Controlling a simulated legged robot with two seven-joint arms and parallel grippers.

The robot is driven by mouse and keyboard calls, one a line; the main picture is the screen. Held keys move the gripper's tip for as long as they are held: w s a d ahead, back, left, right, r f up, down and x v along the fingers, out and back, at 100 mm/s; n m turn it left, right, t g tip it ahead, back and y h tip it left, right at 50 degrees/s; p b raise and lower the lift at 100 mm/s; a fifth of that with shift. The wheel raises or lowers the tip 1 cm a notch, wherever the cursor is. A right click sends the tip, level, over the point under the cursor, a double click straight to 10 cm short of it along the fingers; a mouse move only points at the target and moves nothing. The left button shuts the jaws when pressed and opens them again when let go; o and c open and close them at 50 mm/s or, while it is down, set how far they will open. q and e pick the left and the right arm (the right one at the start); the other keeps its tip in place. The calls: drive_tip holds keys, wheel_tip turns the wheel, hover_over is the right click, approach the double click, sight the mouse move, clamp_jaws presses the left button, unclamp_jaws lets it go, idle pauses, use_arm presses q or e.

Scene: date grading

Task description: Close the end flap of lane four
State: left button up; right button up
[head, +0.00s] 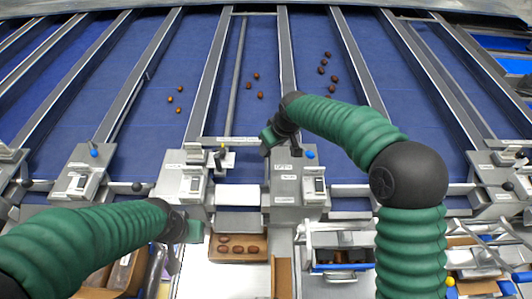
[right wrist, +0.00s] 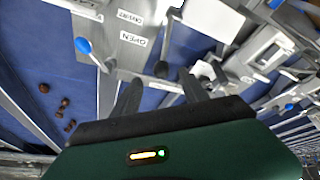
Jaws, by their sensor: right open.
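My right gripper (head: 282,146) hangs above the metal control box (head: 284,190) in the middle of the head view. In the right wrist view its two dark fingers (right wrist: 162,98) are apart, with nothing between them. A black knob (right wrist: 161,69) appears just beyond the fingertips, apart from them. A blue-knobbed lever (right wrist: 84,45) stands left of it, near a label reading OPEN (right wrist: 81,43). A blue knob (head: 310,154) also shows in the head view. I cannot read which lane is four. My left gripper (head: 182,240) is low at left; its finger opening is unclear.
Blue lanes (head: 140,105) run between metal dividers (head: 203,85), with small groups of dates (head: 256,76) on several. A box of dates (head: 261,238) lies at front centre. More control boxes (head: 80,175) line the lane ends. A white surface (head: 215,285) in front is partly clear.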

drive_tip(key=p+x, duration=0.2)
drive_tip(key=x, duration=0.9)
drive_tip(key=shift+p, duration=0.35)
drive_tip(key=shift+a, duration=0.2)
drive_tip(key=c, duration=0.8)
clamp_jaws()
drive_tip(key=shift+w, duration=0.1)
